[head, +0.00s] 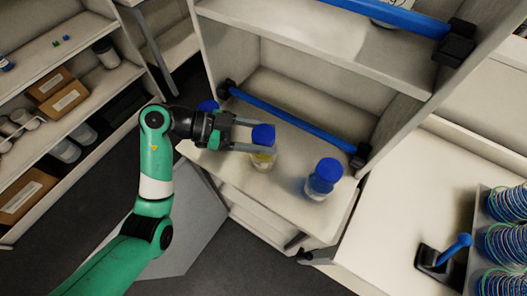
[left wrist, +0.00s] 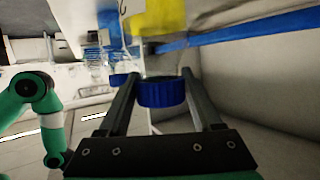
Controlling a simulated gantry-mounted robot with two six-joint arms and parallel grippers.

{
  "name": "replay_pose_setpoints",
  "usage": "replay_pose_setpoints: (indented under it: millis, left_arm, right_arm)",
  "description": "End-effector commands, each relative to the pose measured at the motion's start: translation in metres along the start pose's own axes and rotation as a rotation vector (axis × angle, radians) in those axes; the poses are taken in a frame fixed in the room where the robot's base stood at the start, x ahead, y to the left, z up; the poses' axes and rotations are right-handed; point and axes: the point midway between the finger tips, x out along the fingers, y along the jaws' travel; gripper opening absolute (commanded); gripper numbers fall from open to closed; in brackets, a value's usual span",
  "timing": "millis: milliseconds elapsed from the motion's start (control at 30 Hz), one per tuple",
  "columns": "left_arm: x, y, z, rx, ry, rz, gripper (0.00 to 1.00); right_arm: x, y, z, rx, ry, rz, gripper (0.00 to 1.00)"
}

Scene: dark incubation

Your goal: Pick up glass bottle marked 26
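Three blue-capped glass bottles stand on the lower shelf board in the head view. The middle bottle (head: 263,157) holds something yellowish; the right bottle (head: 322,182) stands apart from it, and the left bottle (head: 207,106) is mostly hidden behind my arm. I cannot read a number on any of them. My left gripper (head: 252,136) reaches in from the left, level with the middle bottle's cap. In the left wrist view, the blue cap (left wrist: 162,93) lies between the tips of the spread fingers, with narrow gaps beside it. My right gripper is not in view.
A blue bar (head: 290,122) runs along the shelf behind the bottles. The shelf's side panel (head: 385,125) rises at the right. A bench with a blue-handled device (head: 445,254) and racks of coiled items is further right. Shelves with boxes (head: 65,99) stand left.

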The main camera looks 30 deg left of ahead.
Motion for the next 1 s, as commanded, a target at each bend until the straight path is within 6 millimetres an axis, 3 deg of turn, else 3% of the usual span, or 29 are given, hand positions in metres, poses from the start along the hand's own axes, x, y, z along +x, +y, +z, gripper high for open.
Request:
replay_pose_setpoints:
  millis: [33, 333, 767, 867, 1000]
  left_arm:
    - [0.000, 0.000, 0.000, 0.000, 0.000, 0.000, 0.53]
    - [0.000, 0.000, 0.000, 0.000, 0.000, 0.000, 0.00]
    - [-0.001, 0.000, -0.003, 0.002, 0.002, -0.001, 0.00]
    - [-0.004, 0.000, -0.012, 0.004, 0.002, -0.001, 0.00]
    - [-0.014, -0.001, -0.040, 0.008, 0.004, -0.002, 0.00]
  right_arm:
    - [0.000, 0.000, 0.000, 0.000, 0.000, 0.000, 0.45]
    - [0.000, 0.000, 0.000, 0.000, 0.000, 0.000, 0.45]
    - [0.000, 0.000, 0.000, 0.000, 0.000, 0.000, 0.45]
    - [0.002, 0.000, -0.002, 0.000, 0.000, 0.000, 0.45]
    - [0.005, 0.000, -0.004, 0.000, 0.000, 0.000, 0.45]
